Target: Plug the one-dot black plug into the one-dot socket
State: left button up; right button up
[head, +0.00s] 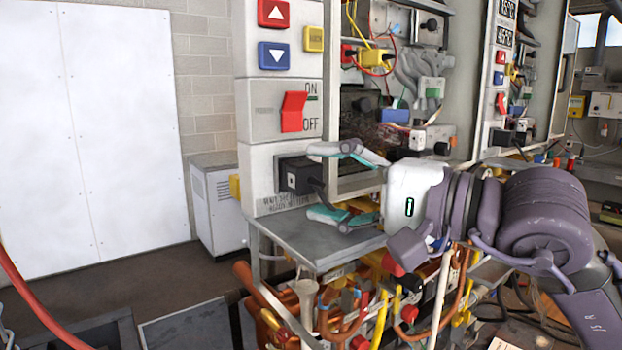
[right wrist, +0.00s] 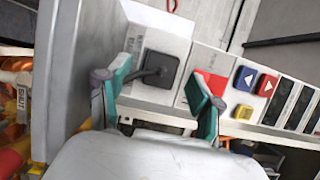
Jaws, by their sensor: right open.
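The black plug (head: 300,175), with a small white label on its side, sits against the white panel below the red switch. It also shows in the right wrist view (right wrist: 160,70), with its dark cable coming off toward the gripper. A dot on the label is too small to count surely. My right gripper (head: 326,182) is open, its teal-padded fingers pointing at the panel above and below the plug. In the right wrist view the plug shows between and beyond the fingertips. The socket face behind the plug is hidden. My left gripper is out of view.
The red ON/OFF switch (head: 293,111) and blue down button (head: 274,55) are above the plug. A grey metal shelf (head: 315,238) lies just below the lower finger. Pipes and valves crowd beneath it. A yellow part (head: 235,187) sticks out left of the panel.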

jog(key=shift+v, duration=2.8)
